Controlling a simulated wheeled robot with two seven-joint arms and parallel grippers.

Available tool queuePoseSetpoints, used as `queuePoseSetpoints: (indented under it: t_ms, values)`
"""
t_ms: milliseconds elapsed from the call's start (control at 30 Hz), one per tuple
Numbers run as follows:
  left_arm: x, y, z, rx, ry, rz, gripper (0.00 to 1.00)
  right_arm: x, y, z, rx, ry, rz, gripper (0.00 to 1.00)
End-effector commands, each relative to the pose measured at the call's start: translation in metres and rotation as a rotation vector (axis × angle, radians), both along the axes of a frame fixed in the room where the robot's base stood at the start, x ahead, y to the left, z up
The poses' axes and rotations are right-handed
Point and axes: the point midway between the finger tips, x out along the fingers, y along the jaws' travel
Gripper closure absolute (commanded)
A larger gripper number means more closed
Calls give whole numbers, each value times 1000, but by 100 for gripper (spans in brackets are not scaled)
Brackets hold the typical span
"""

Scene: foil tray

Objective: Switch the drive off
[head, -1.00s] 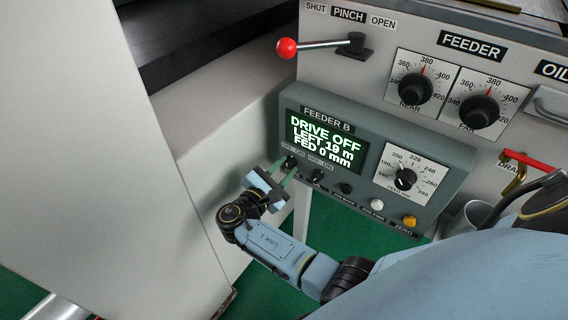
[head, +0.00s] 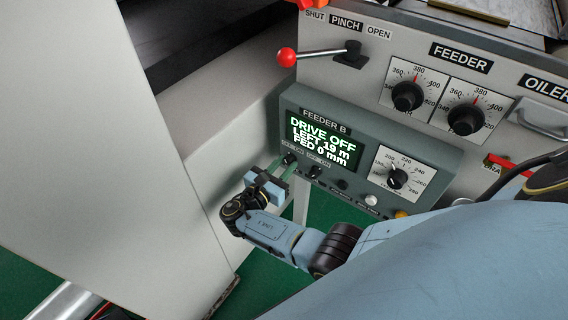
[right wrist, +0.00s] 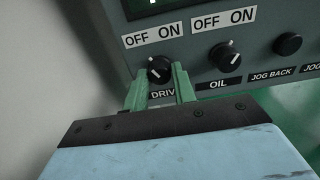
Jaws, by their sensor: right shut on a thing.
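The Feeder B control box (head: 430,158) has a lit display (head: 322,146) reading DRIVE OFF, LEFT 19 m, FED 0 mm. The black drive knob (head: 289,158) is at its lower left; it also shows in the right wrist view (right wrist: 159,68), its white mark slanting up-left toward OFF. My right gripper (head: 280,169) is at this knob. In the right wrist view its green fingers (right wrist: 160,82) are on either side of the knob, shut on it. My left gripper is not in view.
The oil knob (right wrist: 225,56) sits just right of the drive knob, with the jog back button (right wrist: 287,44) beyond. Above the box are a red-balled pinch lever (head: 287,57) and two feeder dials (head: 407,96). A pale wall (head: 100,130) stands at left.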

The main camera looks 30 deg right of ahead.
Motion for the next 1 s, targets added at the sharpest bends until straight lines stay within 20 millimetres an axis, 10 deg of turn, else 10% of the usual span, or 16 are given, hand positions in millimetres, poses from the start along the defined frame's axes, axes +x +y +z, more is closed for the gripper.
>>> queuePoseSetpoints:
  t_ms: [433,467,600,1000]
  values:
    - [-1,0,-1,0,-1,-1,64,-1,1,-1,-2,13,2,96]
    - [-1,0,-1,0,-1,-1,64,-1,1,-1,-2,13,2,71]
    - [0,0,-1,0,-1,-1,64,-1,1,-1,-3,12,1,53]
    - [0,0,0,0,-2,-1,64,-3,8,0,-2,10,1,52]
